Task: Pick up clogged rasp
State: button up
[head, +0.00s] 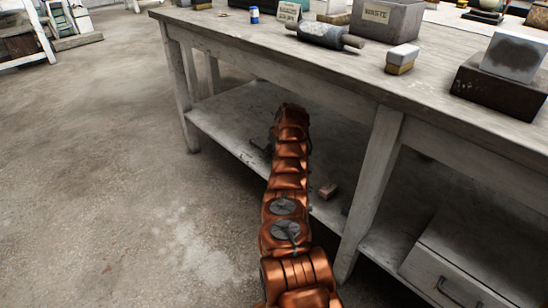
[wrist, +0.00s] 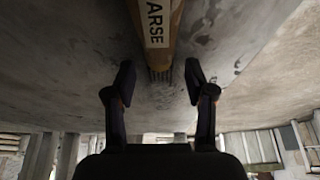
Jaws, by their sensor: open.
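In the wrist view my gripper (wrist: 159,68) is open, its two dark fingers spread wide. A long brown thing with a cream label ending in "ARSE" (wrist: 157,28) comes in from the top edge. Its narrow grey, ridged end (wrist: 159,75) lies between the fingertips in the picture, with space on both sides. I cannot tell for sure that this is the clogged rasp, and its upper part is out of frame. In the head view my copper arm reaches toward the table's lower shelf (head: 232,128) and hides most of my gripper.
The worktable's top (head: 270,42) overhangs the lower shelf. A table leg (head: 371,190) stands right of my arm. A small reddish block (head: 328,191) lies by the arm.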

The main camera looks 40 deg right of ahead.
jog(key=shift+f, duration=0.2)
grip_shut()
dwell(0.4)
